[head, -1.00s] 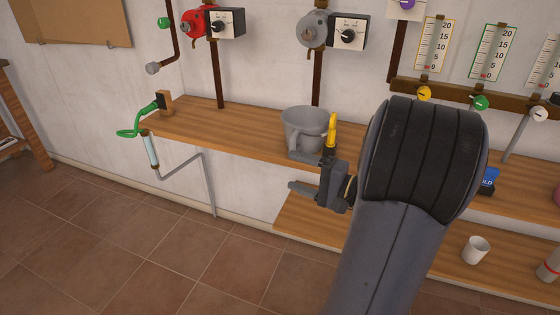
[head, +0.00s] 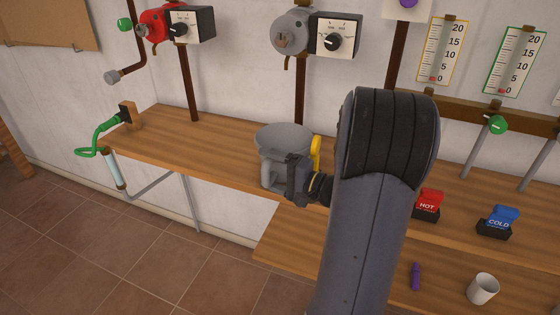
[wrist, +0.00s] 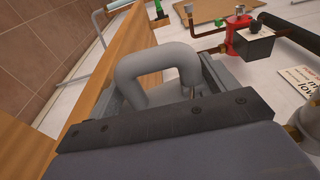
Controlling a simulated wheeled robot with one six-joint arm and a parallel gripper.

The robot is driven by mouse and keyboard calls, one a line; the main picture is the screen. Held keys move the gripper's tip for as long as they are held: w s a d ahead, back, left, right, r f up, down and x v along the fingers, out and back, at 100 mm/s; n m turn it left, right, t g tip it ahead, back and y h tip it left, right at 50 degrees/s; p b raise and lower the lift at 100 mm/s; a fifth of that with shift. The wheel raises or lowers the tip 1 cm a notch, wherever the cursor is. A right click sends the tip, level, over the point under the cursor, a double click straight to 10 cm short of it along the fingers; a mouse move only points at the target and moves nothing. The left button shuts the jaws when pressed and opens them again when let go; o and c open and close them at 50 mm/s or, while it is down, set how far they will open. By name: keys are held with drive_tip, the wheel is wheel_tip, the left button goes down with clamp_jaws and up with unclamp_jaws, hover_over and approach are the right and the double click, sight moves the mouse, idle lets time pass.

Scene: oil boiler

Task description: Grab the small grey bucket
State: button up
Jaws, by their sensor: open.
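The small grey bucket (head: 284,138) stands upright on the wooden shelf in the head view, with its wide rim up and its handle facing me. My gripper (head: 289,179) is at the near side of the bucket, in front of its handle, and covers part of it. In the wrist view the thick grey handle (wrist: 150,62) rises as a loop just past the gripper's dark front bar. My gripper (wrist: 165,95) is open, with the handle between its two fingers. Whether either finger touches the handle cannot be told.
A yellow object (head: 316,150) stands close beside the bucket, partly hidden. Red HOT (head: 428,205) and blue COLD (head: 498,220) switches are on the shelf (head: 215,155) to the right. The shelf left of the bucket is clear.

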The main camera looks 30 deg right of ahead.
drive_tip(key=shift+c, duration=0.3)
drive_tip(key=c, duration=1.7)
